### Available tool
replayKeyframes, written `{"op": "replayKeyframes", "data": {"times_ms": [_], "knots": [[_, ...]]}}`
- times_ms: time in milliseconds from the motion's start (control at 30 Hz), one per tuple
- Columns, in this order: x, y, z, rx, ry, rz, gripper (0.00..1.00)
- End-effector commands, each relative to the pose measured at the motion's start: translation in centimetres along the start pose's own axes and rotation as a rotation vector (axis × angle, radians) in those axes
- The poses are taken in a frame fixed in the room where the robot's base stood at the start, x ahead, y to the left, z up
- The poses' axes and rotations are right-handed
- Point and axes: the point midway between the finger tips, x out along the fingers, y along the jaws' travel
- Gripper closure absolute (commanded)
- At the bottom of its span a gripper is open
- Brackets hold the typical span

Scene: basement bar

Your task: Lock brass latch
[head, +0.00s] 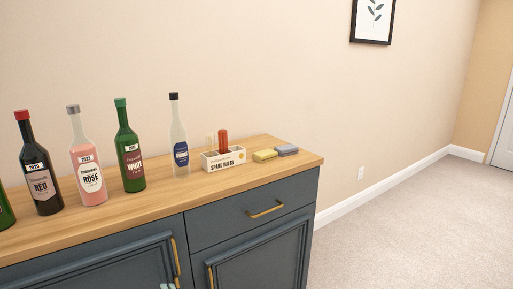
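I cannot make out a brass latch in the head view. Brass-coloured fittings show on the dark blue cabinet (230,219): a horizontal drawer handle (266,209), an upright handle (176,262) on the left door, and another upright handle (211,277) on the right door, cut by the bottom edge. A small pale greenish shape (168,286) shows at the bottom edge by the left door's handle. It may be the tip of my gripper, but too little shows to tell whether it is open or shut.
On the wooden top (100,230) stand several bottles, including a red-wine bottle (40,172), a rosé bottle (87,170), a green bottle (129,157) and a clear bottle (179,145). Carpet (420,225) at right is clear.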

Motion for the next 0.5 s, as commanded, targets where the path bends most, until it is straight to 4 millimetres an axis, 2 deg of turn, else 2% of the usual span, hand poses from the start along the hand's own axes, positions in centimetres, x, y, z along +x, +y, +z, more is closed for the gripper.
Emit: {"op": "replayKeyframes", "data": {"times_ms": [500], "knots": [[-0.01,-0.3,-0.64,0.0,0.001,-0.002,1.0]]}}
